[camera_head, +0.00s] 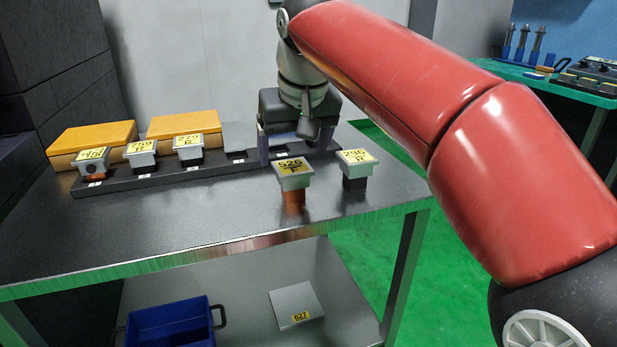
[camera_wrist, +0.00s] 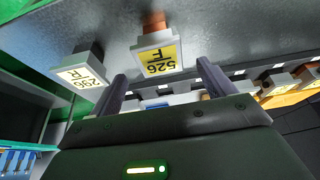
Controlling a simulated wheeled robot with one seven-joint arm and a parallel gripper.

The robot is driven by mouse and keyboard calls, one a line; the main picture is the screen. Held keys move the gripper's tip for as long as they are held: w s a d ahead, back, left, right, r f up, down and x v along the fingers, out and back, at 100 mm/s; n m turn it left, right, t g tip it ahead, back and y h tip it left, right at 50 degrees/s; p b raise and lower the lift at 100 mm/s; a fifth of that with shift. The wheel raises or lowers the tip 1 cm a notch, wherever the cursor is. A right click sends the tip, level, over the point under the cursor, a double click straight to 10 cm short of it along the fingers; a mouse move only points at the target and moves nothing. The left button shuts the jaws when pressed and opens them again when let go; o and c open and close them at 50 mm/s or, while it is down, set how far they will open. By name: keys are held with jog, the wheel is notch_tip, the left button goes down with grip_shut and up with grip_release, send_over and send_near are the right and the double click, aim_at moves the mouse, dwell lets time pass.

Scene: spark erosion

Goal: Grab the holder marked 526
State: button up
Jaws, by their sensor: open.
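The holder marked 526 (camera_head: 293,180) stands upright on the grey table, near its front edge. It has a yellow label, a pale square top and a copper-coloured lower part. In the wrist view the 526 holder (camera_wrist: 157,53) appears upside down, beyond and between my fingertips. My gripper (camera_head: 294,150) is open and empty, behind the 526 holder as seen from the head camera. Its two fingers (camera_wrist: 160,75) show apart in the wrist view, with no visible contact with the holder. The far finger is partly hidden in the head view.
A holder marked 296 (camera_head: 356,166) stands close to the right of the 526 one. A black rack (camera_head: 215,166) behind holds several other holders at its left. Yellow boxes (camera_head: 185,122) lie behind the rack. The table front left is clear.

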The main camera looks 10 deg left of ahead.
aim_at(292, 166)
jog(key=x, duration=0.3)
jog(key=b+x, duration=0.1)
jog(key=x, duration=0.2)
jog(key=shift+s+f, duration=0.1)
jog(key=shift+f, duration=0.35)
jog(key=c, duration=1.4)
jog(key=shift+r, duration=0.1)
jog(key=shift+c, duration=0.6)
